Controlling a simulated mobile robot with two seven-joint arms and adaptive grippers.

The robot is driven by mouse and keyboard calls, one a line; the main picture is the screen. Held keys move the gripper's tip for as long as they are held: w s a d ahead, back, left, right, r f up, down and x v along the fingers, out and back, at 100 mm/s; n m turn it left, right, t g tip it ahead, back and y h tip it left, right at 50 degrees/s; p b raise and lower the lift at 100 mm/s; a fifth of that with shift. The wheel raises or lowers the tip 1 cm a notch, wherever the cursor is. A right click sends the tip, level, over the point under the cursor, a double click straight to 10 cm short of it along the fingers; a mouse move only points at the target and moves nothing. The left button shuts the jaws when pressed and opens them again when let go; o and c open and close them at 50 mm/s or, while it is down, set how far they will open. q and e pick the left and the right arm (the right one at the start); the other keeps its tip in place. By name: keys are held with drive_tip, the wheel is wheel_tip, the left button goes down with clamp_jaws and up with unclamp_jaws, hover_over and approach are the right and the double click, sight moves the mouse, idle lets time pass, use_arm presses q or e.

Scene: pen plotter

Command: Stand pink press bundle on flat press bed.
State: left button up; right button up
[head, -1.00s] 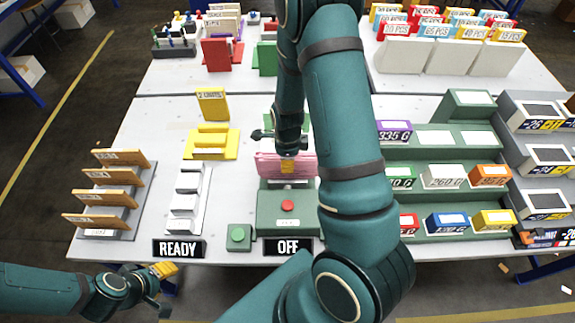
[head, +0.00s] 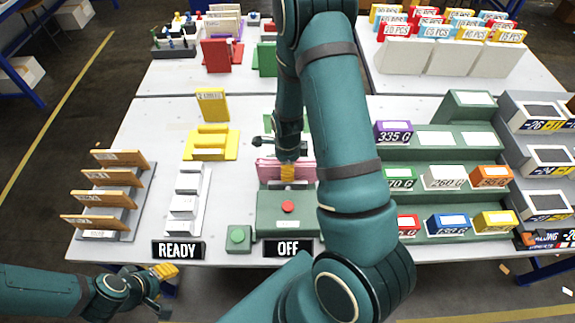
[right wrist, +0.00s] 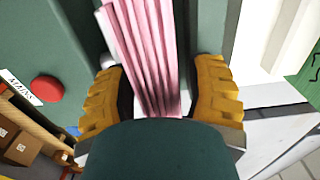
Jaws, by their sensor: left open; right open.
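The pink press bundle (head: 269,172) sits at the back of the green press (head: 268,206), standing on edge. Its underside is hidden, so I cannot tell whether it rests fully on the press bed. My right gripper (head: 287,172) is at the bundle. In the right wrist view the bundle (right wrist: 145,60) lies between the open fingers of my right gripper (right wrist: 160,95), with a gap on each side. My left gripper (head: 165,271) is open and empty, low at the left, off the table's front edge.
A red button (head: 288,207) is on the press, with a green button box (head: 238,238) beside it. READY (head: 179,250) and OFF (head: 288,248) signs stand in front. A yellow stand (head: 211,144) and white rack (head: 187,200) are left; a green tiered rack (head: 445,182) is right.

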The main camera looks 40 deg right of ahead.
wheel_tip(320, 180, up, 12)
drive_tip(key=p, duration=0.2)
idle(0.8)
